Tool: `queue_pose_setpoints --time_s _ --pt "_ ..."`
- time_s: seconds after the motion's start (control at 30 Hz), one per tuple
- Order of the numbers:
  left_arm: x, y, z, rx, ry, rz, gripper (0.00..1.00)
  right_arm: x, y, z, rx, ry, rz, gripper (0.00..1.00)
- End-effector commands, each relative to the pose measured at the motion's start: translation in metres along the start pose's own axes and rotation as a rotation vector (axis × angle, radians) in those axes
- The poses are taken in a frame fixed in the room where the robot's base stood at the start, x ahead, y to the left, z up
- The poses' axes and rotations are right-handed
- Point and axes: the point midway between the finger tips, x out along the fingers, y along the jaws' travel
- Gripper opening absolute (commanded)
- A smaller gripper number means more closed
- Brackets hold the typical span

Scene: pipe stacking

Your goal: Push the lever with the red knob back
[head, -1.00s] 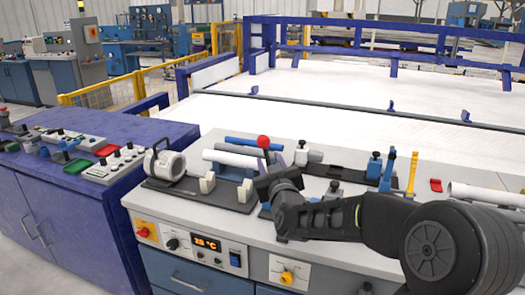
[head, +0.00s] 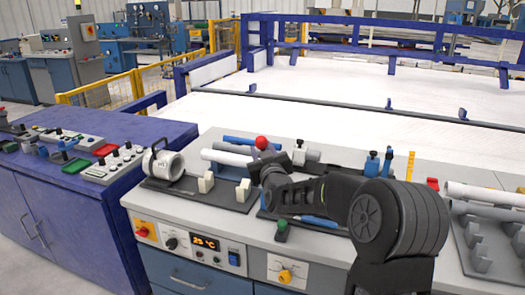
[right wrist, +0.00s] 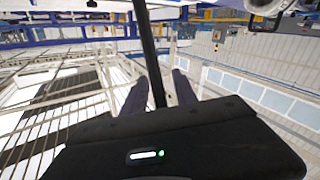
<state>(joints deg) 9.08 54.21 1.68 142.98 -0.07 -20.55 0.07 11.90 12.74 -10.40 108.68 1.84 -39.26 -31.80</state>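The red knob (head: 262,142) shows just above my right gripper (head: 265,163) in the head view. The lever's stem below the knob is hidden behind the gripper. In the right wrist view the two dark fingers of my right gripper (right wrist: 159,95) stand apart. A dark bar (right wrist: 148,45) runs up between them; I cannot tell whether it is the lever or something behind. The knob does not show in that view. Whether a finger touches the lever cannot be seen. My left gripper is not in view.
A white ring-shaped clamp (head: 163,163) and cream blocks (head: 206,183) stand left of the gripper. A white pipe (head: 226,157) and a blue pipe (head: 238,141) lie behind them. Blue fittings (head: 373,163) and a grey rack (head: 480,240) are to the right.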

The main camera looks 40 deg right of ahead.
Motion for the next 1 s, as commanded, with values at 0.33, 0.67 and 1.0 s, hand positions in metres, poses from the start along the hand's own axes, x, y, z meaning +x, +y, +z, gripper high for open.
queue_pose_setpoints --time_s 0.33,0.67,1.0 --pt "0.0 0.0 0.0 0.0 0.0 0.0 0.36 -0.0003 0.0001 -0.0001 0.0 0.0 0.0 0.09" --pt "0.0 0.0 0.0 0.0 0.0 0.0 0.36 -0.0004 0.0 -0.0001 0.0 0.0 0.0 0.0" --pt "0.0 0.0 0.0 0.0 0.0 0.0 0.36 -0.0004 0.0 -0.0001 0.0 0.0 0.0 0.0"
